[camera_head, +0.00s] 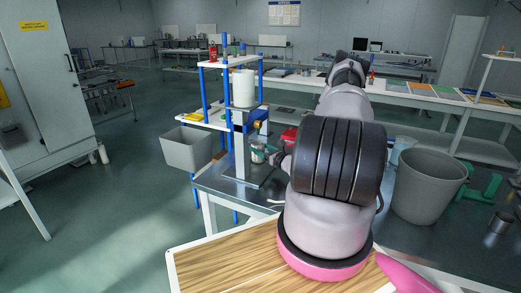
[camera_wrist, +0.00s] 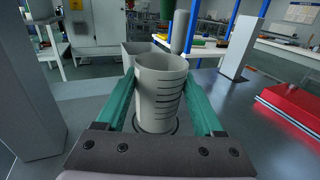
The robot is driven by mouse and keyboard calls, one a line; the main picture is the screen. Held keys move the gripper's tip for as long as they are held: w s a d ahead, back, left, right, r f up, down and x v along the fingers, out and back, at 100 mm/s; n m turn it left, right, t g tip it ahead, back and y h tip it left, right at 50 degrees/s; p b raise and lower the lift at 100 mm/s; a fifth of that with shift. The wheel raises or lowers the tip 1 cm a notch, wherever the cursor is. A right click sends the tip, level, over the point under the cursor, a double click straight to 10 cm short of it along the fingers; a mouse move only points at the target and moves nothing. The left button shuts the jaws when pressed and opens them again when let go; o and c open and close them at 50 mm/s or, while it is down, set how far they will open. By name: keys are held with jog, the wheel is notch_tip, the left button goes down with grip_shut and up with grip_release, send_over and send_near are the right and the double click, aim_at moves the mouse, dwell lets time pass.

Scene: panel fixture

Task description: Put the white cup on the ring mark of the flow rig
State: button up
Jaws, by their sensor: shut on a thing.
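The white cup (camera_wrist: 160,95), with dark graduation lines, stands upright between the teal fingers of my gripper (camera_wrist: 163,100) in the wrist view. My gripper is shut on its sides. A dark ring mark (camera_wrist: 176,127) shows partly around the cup's base; I cannot tell whether the base touches the surface. In the head view the cup (camera_head: 257,153) is small and partly hidden by my gripper (camera_head: 266,152), beside the grey post of the flow rig (camera_head: 242,150). The rig carries a white cylinder (camera_head: 243,88) higher up.
A grey bin (camera_head: 187,148) stands left of the rig, and a larger grey bin (camera_head: 428,185) stands on the right. A red box (camera_wrist: 300,105) lies on the metal table to the right in the wrist view. The rig's grey post (camera_wrist: 32,95) is close on the left.

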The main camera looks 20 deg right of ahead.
jog(key=shift+f, duration=0.2)
jog(key=o, duration=1.3)
jog(key=shift+r, duration=0.15)
jog(key=shift+s+d, duration=0.1)
jog(key=shift+s, duration=0.2)
jog(key=v, duration=1.1)
jog(key=shift+s+r, duration=0.1)
jog(key=shift+s, duration=0.1)
jog(key=shift+s, duration=0.1)
